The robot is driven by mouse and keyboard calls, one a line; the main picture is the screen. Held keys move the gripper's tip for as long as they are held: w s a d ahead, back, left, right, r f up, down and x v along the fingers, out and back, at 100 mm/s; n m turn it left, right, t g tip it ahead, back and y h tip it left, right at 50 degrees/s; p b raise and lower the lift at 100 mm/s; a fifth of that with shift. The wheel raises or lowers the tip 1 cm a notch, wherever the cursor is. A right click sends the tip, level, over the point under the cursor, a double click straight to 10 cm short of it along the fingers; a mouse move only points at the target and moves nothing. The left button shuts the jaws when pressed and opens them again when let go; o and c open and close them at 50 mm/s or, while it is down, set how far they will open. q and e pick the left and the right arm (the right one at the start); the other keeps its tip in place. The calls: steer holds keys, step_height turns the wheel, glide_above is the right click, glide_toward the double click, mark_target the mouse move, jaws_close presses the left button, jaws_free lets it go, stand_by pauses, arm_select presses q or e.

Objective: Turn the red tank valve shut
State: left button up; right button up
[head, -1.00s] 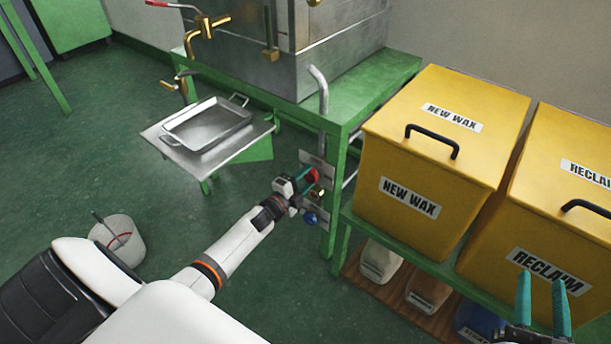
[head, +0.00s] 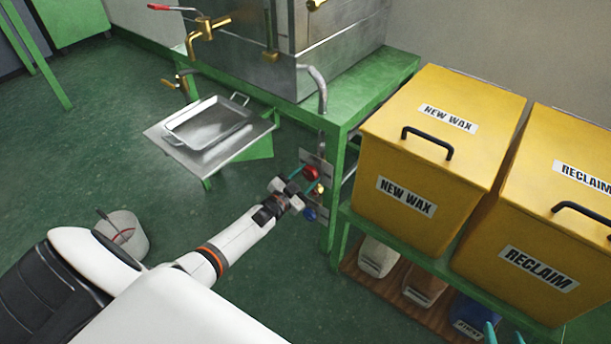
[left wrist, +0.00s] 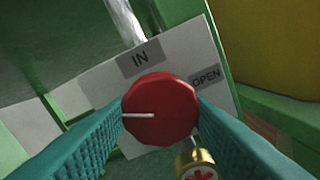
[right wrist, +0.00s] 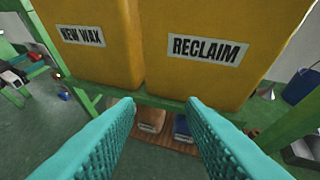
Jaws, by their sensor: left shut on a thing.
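The red tank valve (head: 311,173) is a round knob on a grey plate (left wrist: 95,85) on the green stand's leg. In the left wrist view the knob (left wrist: 160,112) fills the middle, and its white pointer line points left. The plate is labelled IN above the knob and OPEN at its upper right. My left gripper (left wrist: 160,115) is shut on the knob, one teal finger on each side; it also shows in the head view (head: 302,180). My right gripper (right wrist: 160,110) is open and empty, in front of the bins; only its fingertips show low in the head view.
Below the red knob are a brass part (left wrist: 195,160) with a red mark and a blue knob (head: 309,214). Yellow NEW WAX (head: 400,225) and RECLAIM (head: 500,280) bins stand at right. A metal tray (head: 205,130) sits at left, a white bucket (head: 135,240) on the floor.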

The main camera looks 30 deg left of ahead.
arm_select(q)
steer(key=shift+n, duration=1.2)
steer(key=shift+f+n, duration=0.1)
steer(key=shift+n, duration=1.1)
arm_select(e)
steer(key=shift+s+d+f+g, duration=0.3)
steer(key=shift+s+f+g, duration=0.4)
steer(key=shift+f, duration=0.05)
arm_select(q)
steer(key=o, duration=1)
